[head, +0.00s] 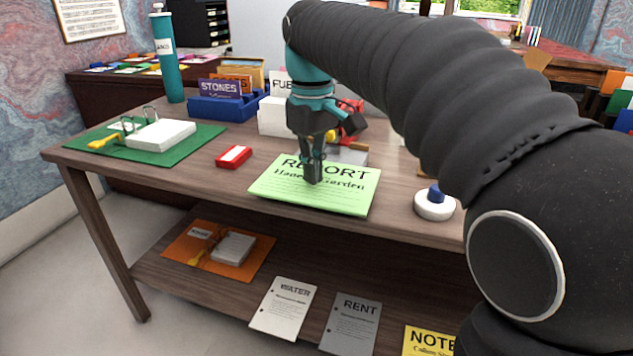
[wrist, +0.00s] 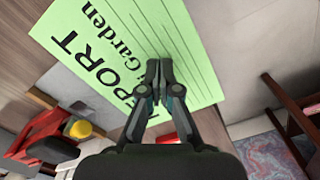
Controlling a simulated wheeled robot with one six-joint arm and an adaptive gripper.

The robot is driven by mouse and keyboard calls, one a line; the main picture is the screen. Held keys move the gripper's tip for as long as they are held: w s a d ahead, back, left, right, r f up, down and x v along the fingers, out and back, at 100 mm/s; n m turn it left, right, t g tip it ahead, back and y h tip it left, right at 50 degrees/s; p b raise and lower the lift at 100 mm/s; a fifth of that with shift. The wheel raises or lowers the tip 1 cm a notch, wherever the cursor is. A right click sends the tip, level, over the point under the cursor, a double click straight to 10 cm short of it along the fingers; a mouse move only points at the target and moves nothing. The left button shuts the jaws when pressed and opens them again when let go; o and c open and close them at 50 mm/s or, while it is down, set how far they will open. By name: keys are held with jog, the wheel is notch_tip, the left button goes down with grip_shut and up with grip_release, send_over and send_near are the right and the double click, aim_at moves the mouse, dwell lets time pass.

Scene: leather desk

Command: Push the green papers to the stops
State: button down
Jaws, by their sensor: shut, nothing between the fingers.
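The green papers (head: 345,194), headed "REPORT", lie flat at the front edge of the desk and turned a little to it. They also show in the wrist view (wrist: 135,45). My gripper (head: 314,178) is shut and empty, pointing down over the middle of the papers. In the wrist view the closed fingertips (wrist: 159,68) overlap the sheet; I cannot tell whether they touch it. Behind the papers is a grey metal piece (head: 347,154) beside a red device with a yellow knob (head: 332,136), partly hidden by my gripper. I cannot make out the stops clearly.
A red-and-white box (head: 234,157) lies left of the papers and a white round dispenser with a blue top (head: 434,204) right. A green mat (head: 90,146) holds a white block. A blue tray (head: 222,108) stands behind. A lower shelf (head: 165,270) holds more papers.

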jog(key=shift+s+a+b, duration=0.2)
jog(key=shift+s+a, duration=0.25)
jog(key=shift+s, duration=0.8)
jog(key=shift+s+a+b, duration=0.15)
jog(key=shift+s+a, duration=0.3)
jog(key=shift+s, duration=0.85)
jog(key=shift+s+a+b, duration=0.2)
jog(key=shift+s+a, duration=0.25)
jog(key=shift+s, duration=0.8)
jog(key=shift+f+b, duration=0.85)
jog(key=shift+f, duration=0.45)
jog(key=shift+w+d+p, duration=0.45)
jog(key=shift+w+p, duration=0.25)
jog(key=shift+w, duration=0.55)
jog(key=shift+w+d+p, duration=0.45)
jog(key=shift+w+p, duration=0.3)
jog(key=shift+w, duration=0.55)
jog(key=shift+w+d+p, duration=0.45)
jog(key=shift+w+p, duration=0.25)
jog(key=shift+w, duration=0.55)
